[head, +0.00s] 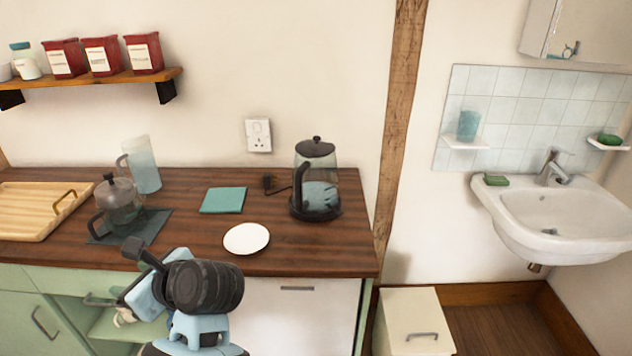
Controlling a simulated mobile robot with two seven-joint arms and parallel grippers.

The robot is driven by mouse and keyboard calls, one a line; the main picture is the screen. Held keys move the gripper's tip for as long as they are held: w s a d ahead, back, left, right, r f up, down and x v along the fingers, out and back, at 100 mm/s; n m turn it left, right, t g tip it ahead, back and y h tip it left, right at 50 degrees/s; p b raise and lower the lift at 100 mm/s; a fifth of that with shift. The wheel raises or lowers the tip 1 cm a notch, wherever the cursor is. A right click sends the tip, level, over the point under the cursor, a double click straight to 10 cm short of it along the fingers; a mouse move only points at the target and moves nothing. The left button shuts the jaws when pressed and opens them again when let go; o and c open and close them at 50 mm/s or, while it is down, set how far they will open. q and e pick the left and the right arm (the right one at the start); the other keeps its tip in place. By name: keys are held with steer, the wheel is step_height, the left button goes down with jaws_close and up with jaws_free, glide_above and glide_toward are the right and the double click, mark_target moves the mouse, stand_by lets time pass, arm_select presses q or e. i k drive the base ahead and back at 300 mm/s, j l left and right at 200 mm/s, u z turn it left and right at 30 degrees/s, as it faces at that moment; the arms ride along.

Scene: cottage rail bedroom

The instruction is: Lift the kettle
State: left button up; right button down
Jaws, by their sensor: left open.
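The kettle (316,178) stands upright on the wooden counter (310,250), near its right end. It has a clear glass body, a black lid, a black handle on its left side and a black base. A cord runs from it to a plug lying on the counter. My left gripper (117,273) is in front of the counter's front edge, low and well left of the kettle. Its dark fingers are apart, and nothing shows between them. It is not touching the kettle. My right gripper is not in view.
A white plate (246,238) and a teal cloth (223,200) lie left of the kettle. A glass teapot (120,204) sits on a dark mat, with a frosted jug (142,165) behind. A wooden tray (30,206) is far left. A cream bin (413,322) stands right of the counter.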

mark_target(315, 180)
steer(key=i+l, duration=0.25)
steer(key=l, duration=0.15)
steer(key=i+l, duration=0.2)
steer(key=l, duration=0.25)
steer(key=i+l, duration=0.25)
steer(key=l, duration=0.15)
steer(key=i+l, duration=0.25)
steer(key=l, duration=0.2)
steer(key=i+j, duration=0.15)
